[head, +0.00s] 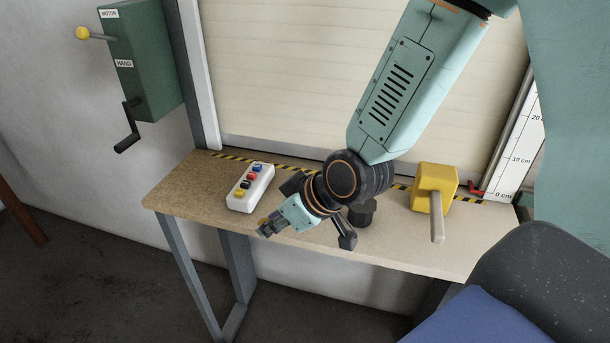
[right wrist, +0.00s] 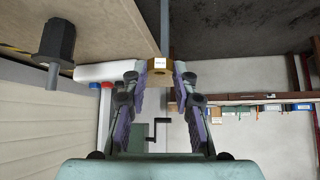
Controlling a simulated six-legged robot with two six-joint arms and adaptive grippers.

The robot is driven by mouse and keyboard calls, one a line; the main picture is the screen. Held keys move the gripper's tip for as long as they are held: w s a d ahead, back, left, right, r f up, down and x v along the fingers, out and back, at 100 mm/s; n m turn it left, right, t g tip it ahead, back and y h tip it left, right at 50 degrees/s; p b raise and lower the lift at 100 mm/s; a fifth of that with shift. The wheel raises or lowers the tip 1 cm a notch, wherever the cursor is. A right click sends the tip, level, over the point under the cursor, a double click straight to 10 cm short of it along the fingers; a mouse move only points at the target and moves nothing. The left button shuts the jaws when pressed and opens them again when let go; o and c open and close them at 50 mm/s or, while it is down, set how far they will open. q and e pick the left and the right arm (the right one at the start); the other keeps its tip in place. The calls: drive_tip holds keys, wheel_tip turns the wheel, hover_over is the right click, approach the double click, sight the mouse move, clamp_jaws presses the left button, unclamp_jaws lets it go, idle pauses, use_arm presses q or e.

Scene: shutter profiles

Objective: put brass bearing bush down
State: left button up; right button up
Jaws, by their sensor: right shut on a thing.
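My right gripper (head: 265,231) is low near the bench's front edge in the head view, just below the white button box. In the right wrist view its two fingertips (right wrist: 159,72) are closed on the brass bearing bush (right wrist: 160,79), a small brown-gold piece with a white label on top. In the head view only a small yellowish bit of the bush (head: 262,221) shows at the fingertips. I cannot tell whether the bush touches the bench. My left gripper is not in view.
On the bench (head: 185,190) stand a white button box (head: 240,201), a dark hexagonal block (head: 362,213) and a yellow block with a grey handle (head: 433,185). A green motor box (head: 150,60) hangs on the wall. The bench's left end is clear.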

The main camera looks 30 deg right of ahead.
drive_tip(key=w+d+r+m+h+p, duration=0.1)
drive_tip(key=w+d+r+p, duration=0.1)
drive_tip(key=d+r+p, duration=0.55)
drive_tip(key=w+d+r+m+p, duration=0.1)
drive_tip(key=d+r+p, duration=0.3)
drive_tip(key=r+p, duration=0.55)
drive_tip(key=f, duration=0.3)
drive_tip(key=f+b, duration=0.1)
drive_tip(key=f, duration=0.2)
drive_tip(key=f+b, duration=0.1)
drive_tip(key=f, duration=0.2)
drive_tip(key=shift+w+a+f, duration=0.1)
drive_tip(key=shift+w+f, duration=0.05)
drive_tip(key=shift+w, duration=0.2)
drive_tip(key=f+b, duration=0.2)
drive_tip(key=shift+a+f, duration=0.35)
drive_tip(key=shift+s+f, duration=0.1)
drive_tip(key=shift+d, duration=0.1)
